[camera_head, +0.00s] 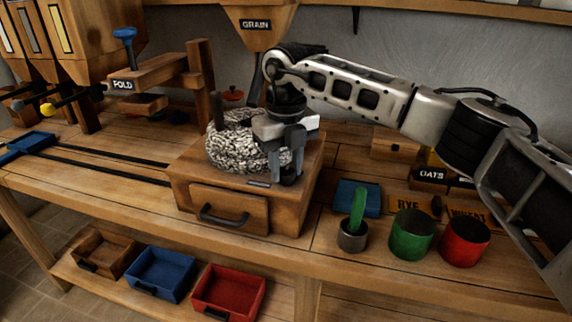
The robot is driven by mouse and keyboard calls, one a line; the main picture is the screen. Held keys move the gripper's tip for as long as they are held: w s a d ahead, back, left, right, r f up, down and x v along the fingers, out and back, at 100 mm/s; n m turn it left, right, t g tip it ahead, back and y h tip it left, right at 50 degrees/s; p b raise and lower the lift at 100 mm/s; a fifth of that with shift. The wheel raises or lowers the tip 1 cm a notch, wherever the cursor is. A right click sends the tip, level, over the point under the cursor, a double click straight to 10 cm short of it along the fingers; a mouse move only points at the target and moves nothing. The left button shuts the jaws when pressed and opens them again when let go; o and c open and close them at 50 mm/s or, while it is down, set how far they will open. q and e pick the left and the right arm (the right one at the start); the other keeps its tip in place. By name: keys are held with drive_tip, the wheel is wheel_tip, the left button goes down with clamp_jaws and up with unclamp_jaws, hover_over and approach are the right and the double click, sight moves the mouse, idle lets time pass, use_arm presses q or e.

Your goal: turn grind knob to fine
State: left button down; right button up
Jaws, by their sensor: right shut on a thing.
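The hand mill is a wooden box (182,184) with a front drawer (228,207) and a round speckled millstone (232,150) on top. An upright wooden handle (217,110) stands at the stone's left side. My right gripper (287,172) comes down from above at the right front of the box top, just right of the stone. Its fingers are shut on a small dark thing, which looks like the grind knob; the fingers mostly hide it, so its setting cannot be read. A small plate (258,184) lies on the box top beside it. My left gripper is out of view.
A grain hopper (257,22) hangs above the mill. A wooden FOLD stand (150,75) is at left. Bins sit on the lower shelf.

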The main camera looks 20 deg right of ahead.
sight(286, 170)
drive_tip(key=shift+r, duration=0.15)
drive_tip(key=o, duration=1)
wheel_tip(286, 170, up, 16)
drive_tip(key=shift+f+b, duration=0.1)
drive_tip(key=shift+b, duration=0.2)
